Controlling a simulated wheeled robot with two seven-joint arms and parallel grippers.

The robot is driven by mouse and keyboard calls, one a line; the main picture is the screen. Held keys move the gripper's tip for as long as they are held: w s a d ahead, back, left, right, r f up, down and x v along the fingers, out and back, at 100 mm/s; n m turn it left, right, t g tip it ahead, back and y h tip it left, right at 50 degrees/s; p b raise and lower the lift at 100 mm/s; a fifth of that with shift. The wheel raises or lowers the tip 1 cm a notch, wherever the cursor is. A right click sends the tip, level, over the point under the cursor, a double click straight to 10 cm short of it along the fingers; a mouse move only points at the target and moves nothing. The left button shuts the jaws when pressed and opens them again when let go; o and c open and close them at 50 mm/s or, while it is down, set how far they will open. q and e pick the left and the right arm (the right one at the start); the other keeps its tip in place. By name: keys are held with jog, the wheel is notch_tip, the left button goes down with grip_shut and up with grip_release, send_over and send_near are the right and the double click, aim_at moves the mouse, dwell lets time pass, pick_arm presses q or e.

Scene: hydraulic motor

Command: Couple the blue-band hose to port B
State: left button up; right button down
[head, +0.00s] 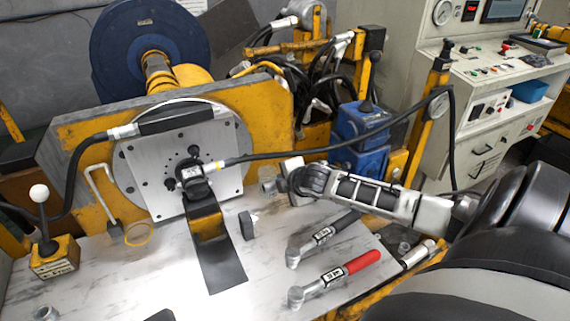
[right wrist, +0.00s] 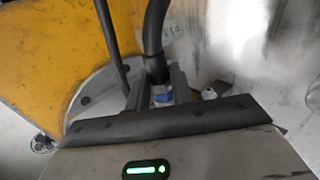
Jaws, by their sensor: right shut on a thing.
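My right gripper (head: 270,183) is to the right of the plate, above the bench. In the right wrist view, the right gripper (right wrist: 158,98) is shut on the blue-band hose (right wrist: 161,97), which runs upward from the fingers. The hose's free end is hidden by the gripper, and I cannot make out its band in the head view. Port B's label is unreadable. My left gripper is not in view.
Two wrench-like tools, one black-handled (head: 322,237) and one red-handled (head: 335,278), lie on the bench. A small black block (head: 247,225) stands near the plate. Another hose with a metal fitting (head: 123,131) runs off left. A control cabinet (head: 480,110) stands at right.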

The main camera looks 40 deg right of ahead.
jog(key=shift+w, duration=0.1)
jog(key=w+d+b, duration=0.2)
jog(key=w, duration=0.5)
jog(key=shift+b, duration=0.4)
jog(key=shift+d+r, duration=0.1)
dwell(0.4)
jog(key=w+a+p, duration=0.2)
jog(key=w+a, duration=0.1)
jog(key=a, duration=0.7)
jog(key=shift+w, duration=0.15)
dwell(0.3)
jog(key=shift+w+a, duration=0.1)
jog(key=shift+a, duration=0.15)
dwell(0.5)
jog(key=shift+p, duration=0.45)
jog(key=shift+w+a, duration=0.2)
jog(key=shift+a, duration=0.45)
dwell(0.5)
